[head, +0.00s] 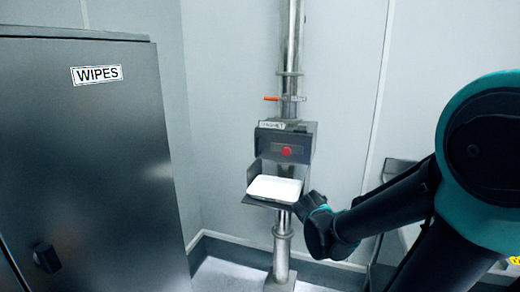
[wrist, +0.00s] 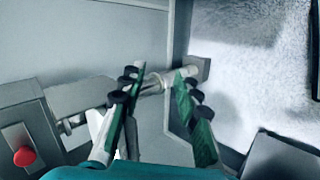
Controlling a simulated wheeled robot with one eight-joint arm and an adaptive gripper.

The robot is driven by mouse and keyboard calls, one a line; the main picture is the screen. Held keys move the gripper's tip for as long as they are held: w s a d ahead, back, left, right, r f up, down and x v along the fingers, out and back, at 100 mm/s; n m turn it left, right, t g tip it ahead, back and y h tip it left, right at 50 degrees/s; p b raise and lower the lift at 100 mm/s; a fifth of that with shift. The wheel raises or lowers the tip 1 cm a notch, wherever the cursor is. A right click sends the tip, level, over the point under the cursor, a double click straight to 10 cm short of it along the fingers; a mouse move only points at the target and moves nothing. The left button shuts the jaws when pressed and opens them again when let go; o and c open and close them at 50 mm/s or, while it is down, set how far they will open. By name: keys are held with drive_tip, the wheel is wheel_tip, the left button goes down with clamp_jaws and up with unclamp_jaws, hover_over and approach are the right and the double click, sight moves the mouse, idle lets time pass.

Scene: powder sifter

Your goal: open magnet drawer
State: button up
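The dark housing (head: 310,140) is fixed on a vertical steel pipe and has a round red knob (head: 287,150) on its front and a small label above. No gap or pulled-out drawer can be made out at this size. The red knob also shows at the lower left of the wrist view (wrist: 25,157). My gripper (wrist: 157,78) has its two green-sided fingers spread apart, with nothing held between them. The pipe shows beyond the fingers. In the head view my gripper (head: 314,204) is below and right of the housing, close to the tray's right side.
A white, flat tray-like piece (head: 274,188) rests on a metal shelf (head: 252,172) below the housing. An orange handle (head: 271,98) sticks out from the pipe above. A dark cabinet (head: 100,150) labelled WIPES stands at the left. The floor around the pipe is clear.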

drive_tip(key=w+a+r+n+t+h, duration=0.1)
drive_tip(key=w+a+r+n+t, duration=0.2)
drive_tip(key=w+a+r+n, duration=0.4)
drive_tip(key=n+t+y, duration=0.3)
drive_tip(key=n+t, duration=0.4)
drive_tip(key=n, duration=0.9)
approach(257, 148)
drive_tip(key=w, duration=0.7)
drive_tip(key=w+d, duration=0.1)
drive_tip(key=w, duration=0.2)
drive_tip(key=shift+w+d+f, duration=0.1)
drive_tip(key=shift+w+f, duration=0.05)
drive_tip(key=shift+w, duration=0.15)
drive_tip(key=shift+c, duration=0.6)
clamp_jaws()
